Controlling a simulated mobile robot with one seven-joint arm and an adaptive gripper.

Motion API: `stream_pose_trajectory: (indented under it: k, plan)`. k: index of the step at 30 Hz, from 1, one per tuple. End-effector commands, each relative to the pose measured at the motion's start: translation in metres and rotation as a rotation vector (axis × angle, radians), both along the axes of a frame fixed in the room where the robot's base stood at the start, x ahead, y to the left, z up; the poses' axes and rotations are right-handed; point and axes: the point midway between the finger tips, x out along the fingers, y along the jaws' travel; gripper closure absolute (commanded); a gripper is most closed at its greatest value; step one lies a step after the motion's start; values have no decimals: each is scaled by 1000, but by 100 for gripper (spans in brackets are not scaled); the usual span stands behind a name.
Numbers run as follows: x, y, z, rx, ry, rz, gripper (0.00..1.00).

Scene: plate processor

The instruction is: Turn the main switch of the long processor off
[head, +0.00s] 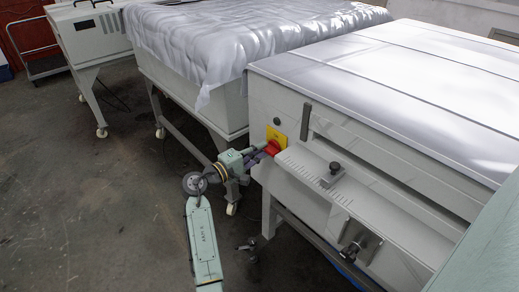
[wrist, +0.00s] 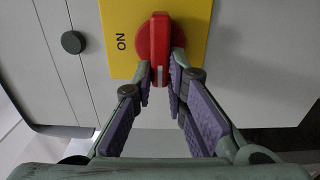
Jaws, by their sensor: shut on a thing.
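The long processor (head: 380,60) stands on the right in the head view, a pale machine with a flat lid. Its main switch is a red rotary knob (wrist: 160,38) on a yellow plate (wrist: 199,25) at the machine's left end. The plate also shows in the head view (head: 276,135). In the wrist view the word ON stands to the left of the knob, and the knob's grip bar points straight along the picture's vertical. My gripper (wrist: 163,80) is shut on the knob's bar, one finger on each side. In the head view my gripper partly hides the knob.
A dark round button (wrist: 73,42) sits left of the plate in the wrist view. A ledge with a black knob (head: 334,169) juts out beside the switch. A cloth-covered machine (head: 230,40) stands behind on a wheeled frame. The concrete floor (head: 90,220) at left is clear.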

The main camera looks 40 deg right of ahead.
Motion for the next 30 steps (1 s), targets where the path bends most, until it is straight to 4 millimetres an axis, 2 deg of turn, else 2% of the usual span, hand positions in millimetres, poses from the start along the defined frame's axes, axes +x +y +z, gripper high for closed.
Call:
stream_pose_trajectory:
  k: [7, 8, 17, 26, 30]
  plan:
    - [0, 0, -1, 0, 4, 0, 100]
    - [0, 0, -1, 0, 4, 0, 86]
    - [0, 0, 0, 0, 2, 0, 67]
    - [0, 2, 0, 0, 1, 0, 67]
    - [0, 15, 0, -1, 1, 3, 67]
